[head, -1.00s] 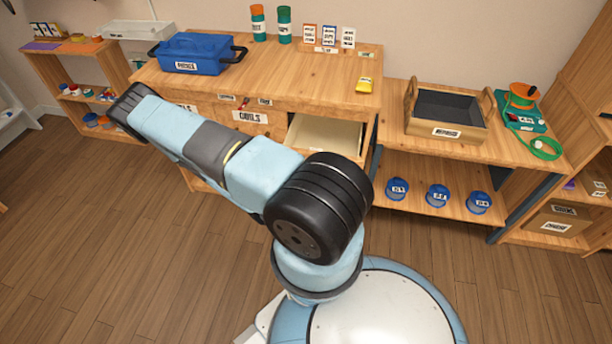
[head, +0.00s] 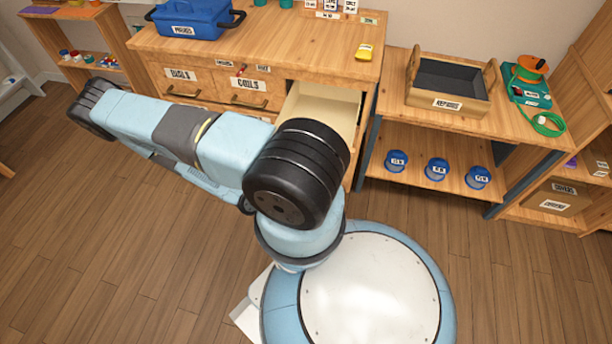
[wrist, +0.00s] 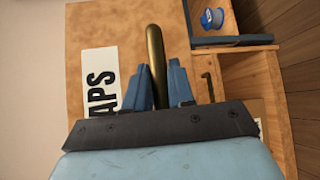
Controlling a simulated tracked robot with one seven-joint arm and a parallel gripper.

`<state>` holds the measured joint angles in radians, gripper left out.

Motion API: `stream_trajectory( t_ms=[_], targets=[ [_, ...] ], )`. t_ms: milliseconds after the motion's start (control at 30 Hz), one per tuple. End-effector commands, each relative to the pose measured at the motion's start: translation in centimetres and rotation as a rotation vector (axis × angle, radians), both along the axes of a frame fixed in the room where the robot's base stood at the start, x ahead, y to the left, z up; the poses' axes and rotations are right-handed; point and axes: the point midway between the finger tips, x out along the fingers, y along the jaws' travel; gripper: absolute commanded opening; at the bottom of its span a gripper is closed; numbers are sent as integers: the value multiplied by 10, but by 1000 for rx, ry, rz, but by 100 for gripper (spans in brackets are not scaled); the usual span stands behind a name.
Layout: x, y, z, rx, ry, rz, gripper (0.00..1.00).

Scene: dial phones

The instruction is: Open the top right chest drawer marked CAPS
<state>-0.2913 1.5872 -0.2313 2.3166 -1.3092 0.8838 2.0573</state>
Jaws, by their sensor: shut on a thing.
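The top right drawer stands pulled out of the wooden chest (head: 205,55). Its pale inside (head: 325,103) shows in the head view, and it looks empty where visible. Its front is hidden there behind my arm. In the wrist view the wooden drawer front (wrist: 122,38) carries a white label (wrist: 100,82) of which "APS" can be read. A brass bar handle (wrist: 154,45) stands between the blue fingers of my gripper (wrist: 158,68), which is shut on it. My gripper is hidden in the head view.
A blue toolbox (head: 193,20) and a yellow item (head: 364,52) sit on the chest top. On the right, a lower bench (head: 392,82) holds a crate (head: 447,88), with blue tubs (head: 437,170) on its shelf. Open floor (head: 90,270) lies at the left.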

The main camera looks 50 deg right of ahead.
Motion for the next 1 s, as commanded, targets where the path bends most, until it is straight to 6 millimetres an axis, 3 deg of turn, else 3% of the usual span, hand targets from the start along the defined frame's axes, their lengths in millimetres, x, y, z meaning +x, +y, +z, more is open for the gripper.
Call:
stream_trajectory(
  t_ms=[233, 567, 733, 1000],
  targets=[
    [4, 0, -2, 5, -7, 4, 43],
    [5, 4, -1, 3, -7, 4, 43],
    [13, 23, 2, 4, -9, 6, 43],
    [31, 74, 9, 4, -10, 6, 43]
  ],
)
